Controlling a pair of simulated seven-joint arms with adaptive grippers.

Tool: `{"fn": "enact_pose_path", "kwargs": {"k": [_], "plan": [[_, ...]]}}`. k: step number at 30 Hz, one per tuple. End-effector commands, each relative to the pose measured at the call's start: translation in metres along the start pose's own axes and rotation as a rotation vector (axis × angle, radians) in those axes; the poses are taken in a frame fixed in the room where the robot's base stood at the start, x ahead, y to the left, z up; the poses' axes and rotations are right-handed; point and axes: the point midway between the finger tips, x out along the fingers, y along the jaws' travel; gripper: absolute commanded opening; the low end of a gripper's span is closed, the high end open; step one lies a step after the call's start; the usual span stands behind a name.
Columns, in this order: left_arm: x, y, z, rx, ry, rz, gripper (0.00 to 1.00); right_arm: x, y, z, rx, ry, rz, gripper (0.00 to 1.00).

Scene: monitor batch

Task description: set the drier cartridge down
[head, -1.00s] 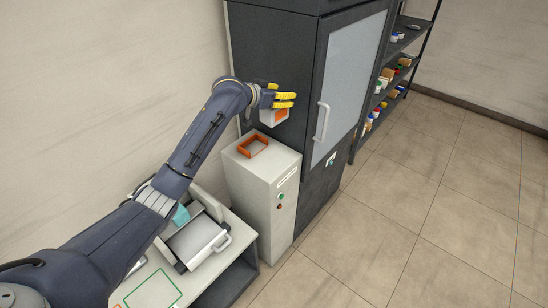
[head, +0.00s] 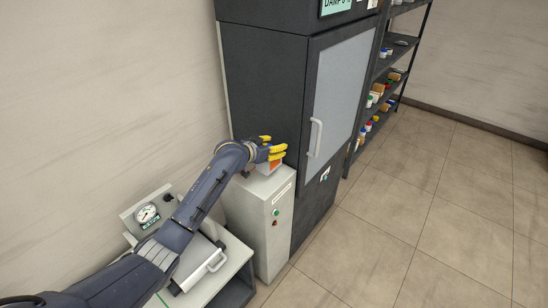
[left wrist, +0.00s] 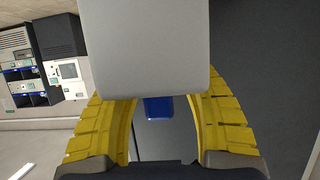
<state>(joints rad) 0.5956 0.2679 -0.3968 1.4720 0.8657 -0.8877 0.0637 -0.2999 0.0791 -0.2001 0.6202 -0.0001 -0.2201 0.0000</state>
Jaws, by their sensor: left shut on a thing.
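The drier cartridge is a pale block with an orange patch (head: 266,169), mostly covered by my fingers in the head view. It fills the top middle of the left wrist view as a plain light-grey block (left wrist: 152,45). My left gripper (head: 272,151), with yellow fingers, is shut on it, a finger on each side in the wrist view. It holds the cartridge at the top of the pale cabinet (head: 265,228). I cannot tell whether the cartridge touches that top. The orange frame on the cabinet top is hidden or cannot be told apart from the cartridge. My right gripper is out of view.
A tall dark cabinet with a grey door (head: 338,105) and a white handle stands right behind. A bench with a gauge (head: 146,214) and a handled metal lid (head: 203,262) is at lower left. Shelves (head: 385,85) stand farther back. The floor at right is clear.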

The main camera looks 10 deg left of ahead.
Motion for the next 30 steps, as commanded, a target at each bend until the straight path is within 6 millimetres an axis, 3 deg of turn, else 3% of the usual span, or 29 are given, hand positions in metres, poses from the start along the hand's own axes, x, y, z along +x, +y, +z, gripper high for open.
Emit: {"fn": "enact_pose_path", "kwargs": {"k": [7, 16, 30], "plan": [[0.005, 0.000, 0.011, -0.001, 0.000, 0.000, 0.14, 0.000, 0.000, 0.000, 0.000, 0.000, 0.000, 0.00], [0.018, 0.000, 0.043, -0.001, -0.001, 0.000, 0.14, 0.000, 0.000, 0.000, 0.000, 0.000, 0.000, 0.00], [0.020, -0.001, 0.048, 0.001, 0.001, -0.001, 0.14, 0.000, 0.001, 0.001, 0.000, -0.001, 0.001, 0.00]]}}
